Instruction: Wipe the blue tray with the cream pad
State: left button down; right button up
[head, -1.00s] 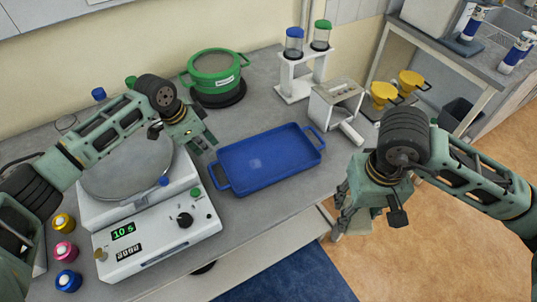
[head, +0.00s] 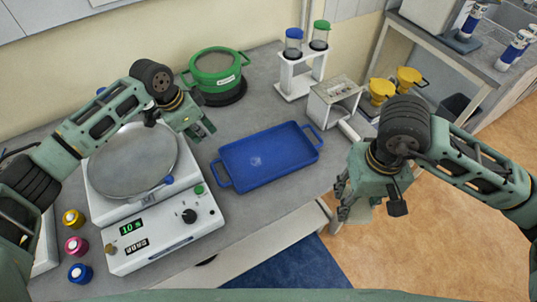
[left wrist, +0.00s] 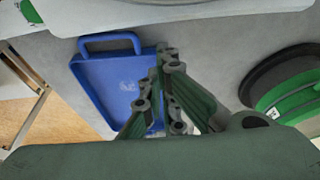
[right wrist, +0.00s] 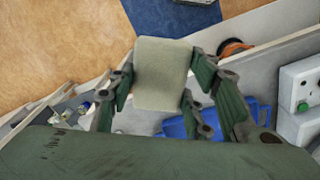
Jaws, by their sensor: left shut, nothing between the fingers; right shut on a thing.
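The blue tray (head: 268,165) lies flat on the grey bench, with a handle at each end and a small pale smudge (head: 256,161) on its floor. My right gripper (head: 352,205) is shut on the cream pad (right wrist: 161,73) and holds it to the right of the tray, past the bench's front edge. In the head view most of the pad is hidden behind the gripper. My left gripper (head: 203,132) is shut and empty above the bench, to the left of the tray's far corner. The tray also shows in the left wrist view (left wrist: 110,80).
A white device with a round plate (head: 133,160) stands left of the tray. A green pot (head: 213,72) stands behind. A white rack (head: 300,70) and a white box (head: 333,100) stand at the back right. Colored jars (head: 75,246) line the left.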

pick_arm(q)
jog(key=v, duration=1.1)
